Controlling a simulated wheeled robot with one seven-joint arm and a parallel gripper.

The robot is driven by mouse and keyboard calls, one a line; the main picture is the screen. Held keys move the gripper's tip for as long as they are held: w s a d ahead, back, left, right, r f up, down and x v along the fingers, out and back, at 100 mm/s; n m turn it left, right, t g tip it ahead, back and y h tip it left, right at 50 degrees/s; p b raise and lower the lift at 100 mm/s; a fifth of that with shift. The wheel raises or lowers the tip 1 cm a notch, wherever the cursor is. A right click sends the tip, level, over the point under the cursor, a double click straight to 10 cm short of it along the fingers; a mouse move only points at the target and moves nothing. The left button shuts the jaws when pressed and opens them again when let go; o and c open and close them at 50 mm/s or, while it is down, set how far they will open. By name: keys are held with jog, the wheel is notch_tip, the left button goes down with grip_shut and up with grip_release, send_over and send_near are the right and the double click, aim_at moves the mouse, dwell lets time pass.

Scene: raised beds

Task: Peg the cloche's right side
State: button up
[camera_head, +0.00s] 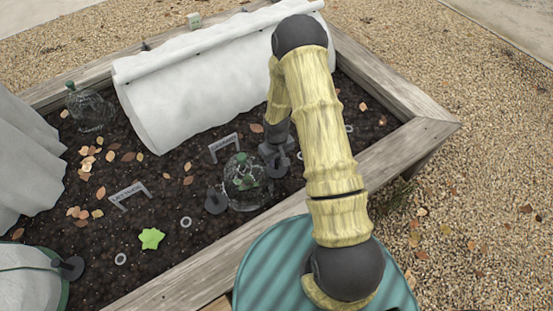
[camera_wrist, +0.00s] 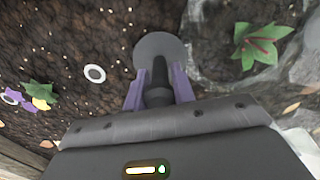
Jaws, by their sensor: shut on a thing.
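A clear cloche (camera_head: 262,188) stands on the soil over a green plant, near the bed's front edge. Its edge and plant also show at the right of the wrist view (camera_wrist: 205,60). A dark peg with a round grey disc (camera_head: 215,204) is at its left side. My gripper (camera_head: 275,165) is at the cloche's right, partly hidden by my arm. In the wrist view my gripper (camera_wrist: 160,82) is shut on the dark shaft of a peg with a round grey disc (camera_wrist: 158,47). The disc appears close beside the cloche; I cannot tell whether it touches the soil.
White fleece (camera_head: 190,90) lies rolled across the back. Another clear cloche (camera_head: 92,110) stands at the far left. Label stakes (camera_head: 128,194), pale rings (camera_head: 186,222) and leaves dot the soil. The wooden bed rim (camera_head: 385,145) runs along the front and right.

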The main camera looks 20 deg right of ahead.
jog(key=shift+f, duration=0.1)
jog(key=o, duration=1.1)
jog(key=shift+c, duration=0.2)
notch_tip(320, 180, up, 17)
jog(key=p, duration=0.5)
jog(key=shift+r+p, duration=0.2)
jog(key=shift+p, duration=0.15)
jog(key=s+r+m+t, duration=0.3)
jog(key=s+r, duration=1.2)
jog(key=r, duration=0.4)
notch_tip(320, 180, up, 30)
jog(key=p, duration=3)
jog(key=shift+w+f+p, duration=0.15)
jog(key=shift+w+p, duration=0.15)
